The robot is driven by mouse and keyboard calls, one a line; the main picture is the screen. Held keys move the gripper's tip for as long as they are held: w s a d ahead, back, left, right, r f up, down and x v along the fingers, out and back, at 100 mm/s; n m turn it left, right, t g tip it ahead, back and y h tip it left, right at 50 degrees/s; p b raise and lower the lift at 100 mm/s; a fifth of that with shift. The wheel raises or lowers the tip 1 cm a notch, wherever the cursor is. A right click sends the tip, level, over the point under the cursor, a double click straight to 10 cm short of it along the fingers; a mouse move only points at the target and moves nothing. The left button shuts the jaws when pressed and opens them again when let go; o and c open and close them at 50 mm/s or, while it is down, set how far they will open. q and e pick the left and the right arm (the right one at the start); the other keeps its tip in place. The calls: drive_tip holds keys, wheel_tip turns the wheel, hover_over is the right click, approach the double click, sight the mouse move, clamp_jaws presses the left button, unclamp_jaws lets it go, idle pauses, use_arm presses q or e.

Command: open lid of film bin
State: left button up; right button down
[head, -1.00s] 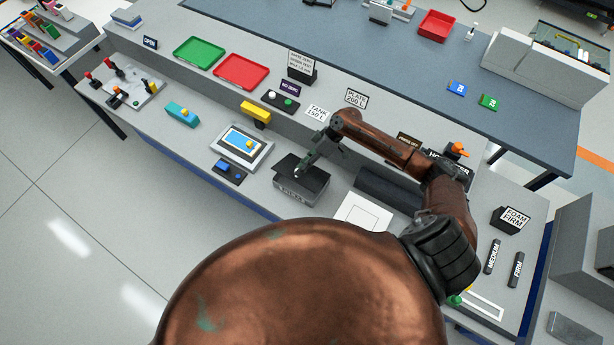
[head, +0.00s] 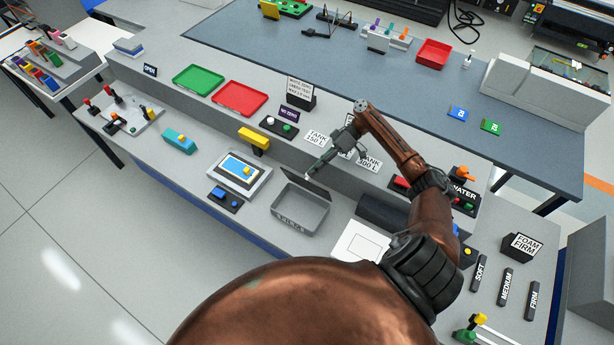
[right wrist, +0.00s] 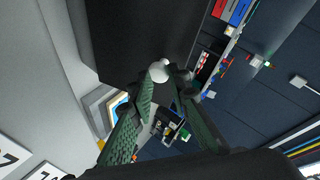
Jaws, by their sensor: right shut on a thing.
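The film bin (head: 285,216) is a grey open-topped box on the workbench, with small lettering on its front wall. Its dark lid (head: 316,188) stands tilted up at the bin's far edge, and the grey inside shows. My right gripper (head: 309,175) is shut at the lid's raised edge. In the right wrist view, its green fingers (right wrist: 165,85) close on a small white knob (right wrist: 158,70) on the dark lid (right wrist: 135,35). My left gripper is not in view.
A screen panel (head: 217,186) stands left of the bin. A white sheet (head: 343,252) and a dark block (head: 378,212) lie to its right. Tank label cards (head: 316,138) stand behind, close to my right gripper.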

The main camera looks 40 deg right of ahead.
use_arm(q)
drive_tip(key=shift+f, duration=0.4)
use_arm(e)
drive_tip(key=shift+s+d+f, duration=0.1)
drive_tip(key=shift+d+f, duration=0.15)
drive_tip(key=shift+f, duration=0.25)
drive_tip(key=shift+s+d+f, duration=0.1)
drive_tip(key=shift+d+f, duration=0.1)
drive_tip(key=shift+f, duration=0.3)
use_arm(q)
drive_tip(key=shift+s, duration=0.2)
use_arm(e)
drive_tip(key=c, duration=2.3)
unclamp_jaws()
drive_tip(key=shift+o, duration=0.9)
drive_tip(key=shift+w+f, duration=0.2)
drive_tip(key=shift+w, duration=0.05)
drive_tip(key=shift+o, duration=0.8)
drive_tip(key=shift+w+d+f, duration=0.1)
drive_tip(key=shift+w, duration=0.05)
drive_tip(key=shift+o, duration=1.1)
drive_tip(key=shift+r, duration=0.2)
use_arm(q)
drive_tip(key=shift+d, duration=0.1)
use_arm(e)
drive_tip(key=shift+d, duration=0.1)
